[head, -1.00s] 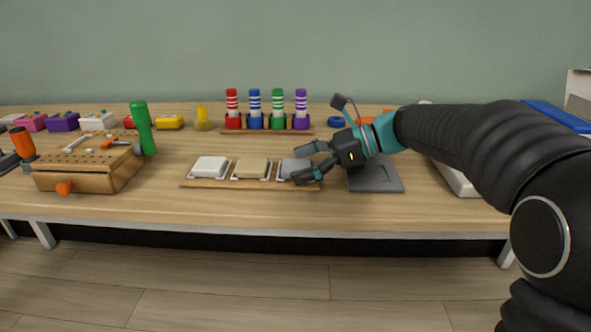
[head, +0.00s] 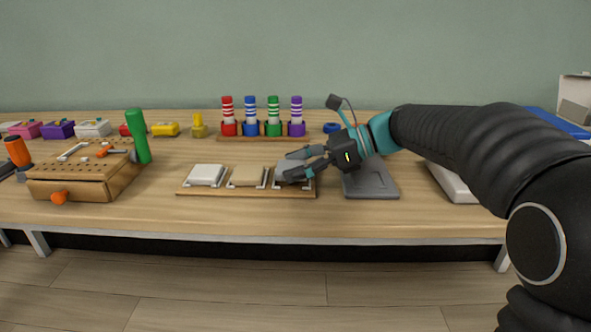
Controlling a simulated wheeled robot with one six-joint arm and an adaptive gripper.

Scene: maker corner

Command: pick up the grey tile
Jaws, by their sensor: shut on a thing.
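The grey tile (head: 284,167) is at the right end of a wooden rack, partly hidden by my gripper. My gripper (head: 286,166) reaches in from the right and is shut on the grey tile. The tile appears slightly raised and tilted over its holder; whether it is fully clear of the holder I cannot tell. A white tile (head: 206,174) and a tan tile (head: 247,176) sit in the holders to its left.
The wooden rack (head: 222,192) lies near the table's front. A dark grey plate (head: 371,191) is right of it. A wooden toolbox (head: 85,187) with a green-handled tool (head: 138,135) is at left.

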